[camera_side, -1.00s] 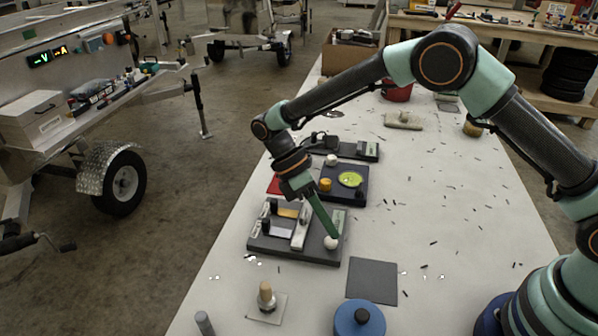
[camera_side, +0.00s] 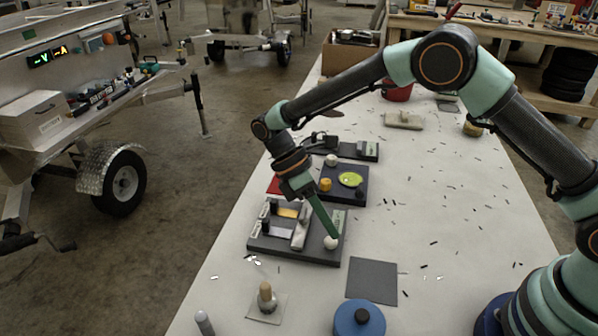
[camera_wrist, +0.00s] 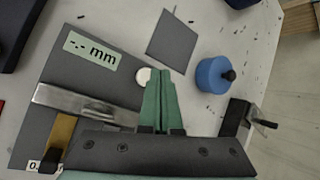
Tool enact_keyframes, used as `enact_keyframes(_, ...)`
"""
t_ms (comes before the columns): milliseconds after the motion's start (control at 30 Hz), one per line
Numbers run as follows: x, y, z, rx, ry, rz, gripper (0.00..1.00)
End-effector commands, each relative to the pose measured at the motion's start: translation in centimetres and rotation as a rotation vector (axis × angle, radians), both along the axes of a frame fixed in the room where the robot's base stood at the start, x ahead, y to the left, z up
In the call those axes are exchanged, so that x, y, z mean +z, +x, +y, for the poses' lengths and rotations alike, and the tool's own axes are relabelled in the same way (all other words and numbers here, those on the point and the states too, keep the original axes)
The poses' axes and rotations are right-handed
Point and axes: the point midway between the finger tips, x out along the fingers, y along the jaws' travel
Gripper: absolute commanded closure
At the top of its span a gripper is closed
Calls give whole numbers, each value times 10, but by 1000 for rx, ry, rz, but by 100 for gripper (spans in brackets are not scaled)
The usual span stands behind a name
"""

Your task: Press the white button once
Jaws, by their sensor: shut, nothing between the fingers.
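The white button (camera_side: 331,243) is a small round knob near the right front corner of a dark grey panel (camera_side: 266,243). It also shows in the wrist view (camera_wrist: 144,75), partly hidden behind the green fingertips. My gripper (camera_side: 333,233) is shut and empty, slanting down with its tips at the button in the side view. In the wrist view my gripper (camera_wrist: 164,72) has its tips just right of the button. I cannot tell whether they touch it. The panel carries a silver bar (camera_wrist: 85,104) and a display reading "-.- mm" (camera_wrist: 91,49).
A second dark panel (camera_side: 328,196) with a yellow-green disc and an orange knob lies behind. A grey square mat (camera_side: 372,281), a blue round pot (camera_side: 360,320) and a wooden-topped peg on a plate (camera_side: 266,297) lie in front. The table's right side is mostly clear, with scattered dark bits.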

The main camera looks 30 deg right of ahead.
Motion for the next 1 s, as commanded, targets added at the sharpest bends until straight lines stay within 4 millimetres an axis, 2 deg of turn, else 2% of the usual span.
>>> enact_keyframes(1000, -10, 0, 0, 0, 0, 1, 100)
